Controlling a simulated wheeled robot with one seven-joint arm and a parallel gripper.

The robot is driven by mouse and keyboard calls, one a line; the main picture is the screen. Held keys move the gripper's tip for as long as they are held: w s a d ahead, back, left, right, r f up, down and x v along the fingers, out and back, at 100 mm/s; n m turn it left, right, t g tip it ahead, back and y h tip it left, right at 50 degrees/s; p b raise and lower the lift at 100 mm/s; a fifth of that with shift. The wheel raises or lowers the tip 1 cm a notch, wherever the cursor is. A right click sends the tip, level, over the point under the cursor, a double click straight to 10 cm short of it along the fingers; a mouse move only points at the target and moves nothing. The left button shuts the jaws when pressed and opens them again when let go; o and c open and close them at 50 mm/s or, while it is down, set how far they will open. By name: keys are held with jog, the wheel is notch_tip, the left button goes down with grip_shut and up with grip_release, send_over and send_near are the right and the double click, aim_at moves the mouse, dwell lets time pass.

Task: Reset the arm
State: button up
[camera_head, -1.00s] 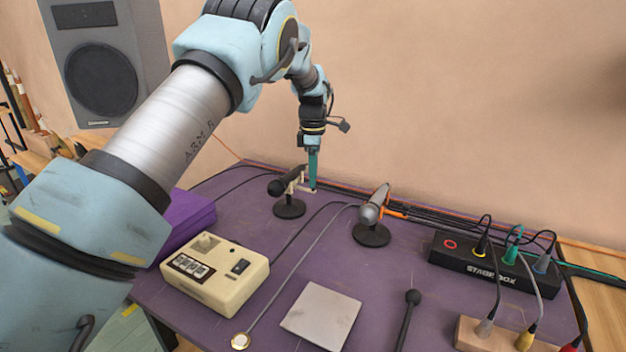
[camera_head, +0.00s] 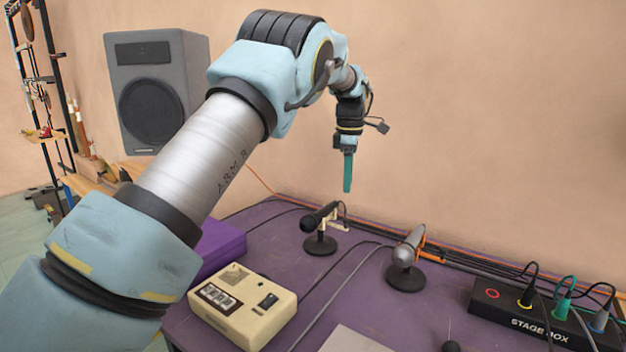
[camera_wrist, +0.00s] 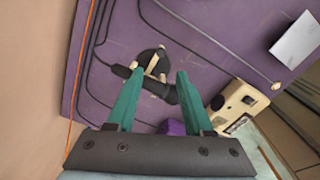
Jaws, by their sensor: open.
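My gripper (camera_head: 347,172) hangs from my raised arm above the back of the purple table (camera_head: 370,315), its teal fingers pointing down. In the wrist view, the two teal fingers (camera_wrist: 155,100) stand apart with nothing held between them. The black microphone on its round stand (camera_head: 320,220) is below the gripper and apart from it. The same microphone (camera_wrist: 150,85) shows beyond and between the fingers in the wrist view.
A second, grey microphone (camera_head: 408,250) stands to the right. A cream box (camera_head: 243,305) and a purple block (camera_head: 220,248) are at the left. A black stage box (camera_head: 530,315) with plugged cables is at the right. Cables run along the wall; air above the table is clear.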

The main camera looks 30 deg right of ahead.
jog(key=w+a+m, duration=0.2)
jog(key=w+a, duration=0.1)
jog(key=a, duration=1)
jog(key=w+a+m, duration=0.2)
jog(key=a, duration=1.2)
jog(key=s+a+f+m, duration=0.2)
jog(key=s+a+m, duration=0.1)
jog(key=s+a, duration=0.6)
jog(key=s+a+f+m+t, duration=0.1)
jog(key=s+a+f+m, duration=0.2)
jog(key=s+a, duration=0.5)
jog(key=a+m, duration=0.1)
jog(key=a, duration=0.5)
jog(key=shift+s+f+m+t, duration=0.3)
jog(key=shift+s+f, duration=0.05)
